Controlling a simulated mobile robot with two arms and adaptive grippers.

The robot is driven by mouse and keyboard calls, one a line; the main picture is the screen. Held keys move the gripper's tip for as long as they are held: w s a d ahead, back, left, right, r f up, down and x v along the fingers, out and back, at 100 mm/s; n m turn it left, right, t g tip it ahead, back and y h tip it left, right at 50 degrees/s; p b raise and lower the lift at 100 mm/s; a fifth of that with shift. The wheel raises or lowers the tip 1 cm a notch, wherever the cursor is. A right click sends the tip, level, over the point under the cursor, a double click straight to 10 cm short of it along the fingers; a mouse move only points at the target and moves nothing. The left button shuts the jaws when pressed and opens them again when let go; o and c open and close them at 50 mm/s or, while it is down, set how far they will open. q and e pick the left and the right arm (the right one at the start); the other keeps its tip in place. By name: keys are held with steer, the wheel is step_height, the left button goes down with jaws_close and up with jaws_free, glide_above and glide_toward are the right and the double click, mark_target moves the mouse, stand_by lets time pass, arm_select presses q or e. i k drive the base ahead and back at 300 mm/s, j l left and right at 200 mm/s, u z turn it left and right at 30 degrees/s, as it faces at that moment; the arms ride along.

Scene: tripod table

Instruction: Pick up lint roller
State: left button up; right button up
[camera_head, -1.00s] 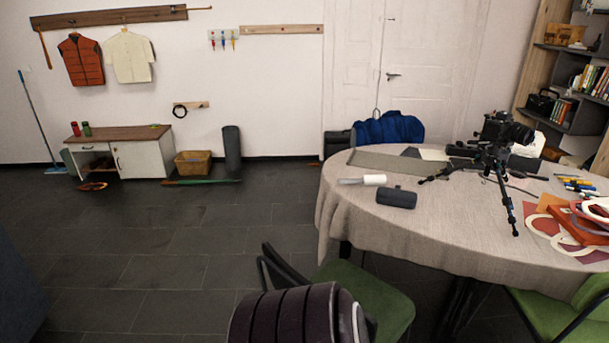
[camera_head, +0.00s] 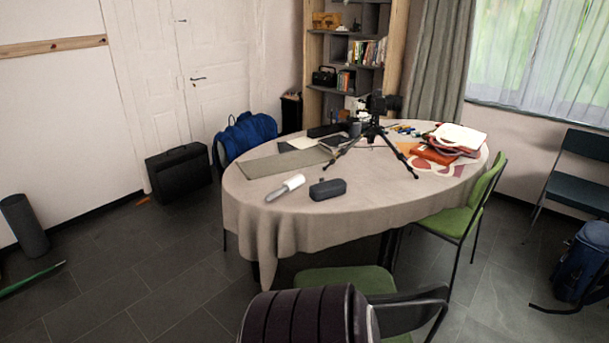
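The lint roller (camera_head: 287,187) has a white roll and a pale handle. It lies on the left front part of the oval table (camera_head: 400,196), which is covered with a beige cloth. A dark grey cylindrical case (camera_head: 327,189) lies just right of it. Neither of my grippers is in view.
A camera on a small tripod (camera_head: 375,125) stands mid-table, its legs spread. A flat grey board (camera_head: 282,172) lies behind the roller. Green chairs (camera_head: 346,280) stand at the front and right (camera_head: 455,219). A black case (camera_head: 179,172) stands left.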

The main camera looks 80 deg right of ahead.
mark_target(296, 181)
steer(key=i+l+z, duration=0.2)
steer(key=z, duration=0.2)
steer(key=i+z, duration=0.85)
steer(key=i+j+z, duration=0.15)
steer(key=z, duration=0.25)
steer(key=i+j+z, duration=0.4)
steer(key=l, duration=0.1)
